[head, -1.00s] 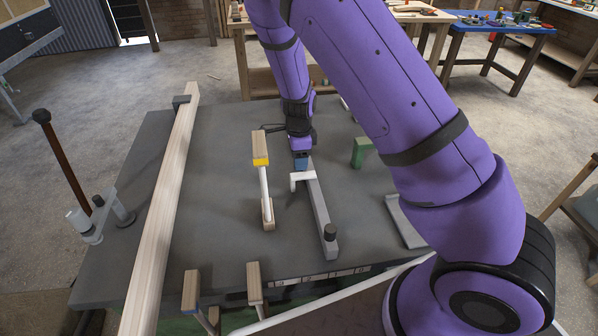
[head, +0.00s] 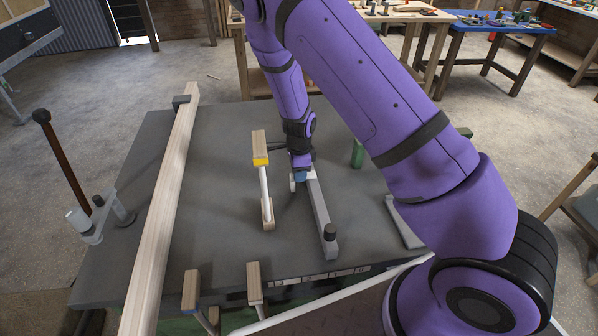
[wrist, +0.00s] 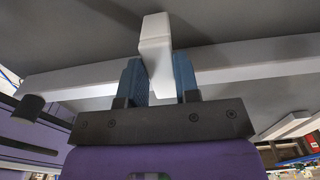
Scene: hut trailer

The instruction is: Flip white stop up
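The white stop (head: 292,183) is a small white bent piece at the far end of a grey bar (head: 322,215) on the dark table. In the head view only its left end shows, low beside the bar; my gripper hides the rest. In the wrist view the white stop (wrist: 156,50) lies between my gripper's two blue fingers, crossing in front of the grey bar. My gripper (head: 301,174) points down at the stop, and its fingers (wrist: 160,80) stand close on both sides. Whether both fingers press on it is unclear.
A yellow-banded wooden handle on a white rod (head: 264,182) stands just left of the bar. A black knob (head: 330,232) sits at the bar's near end. A long wooden beam (head: 165,205) crosses the table's left side. A green bracket (head: 358,153) stands to the right.

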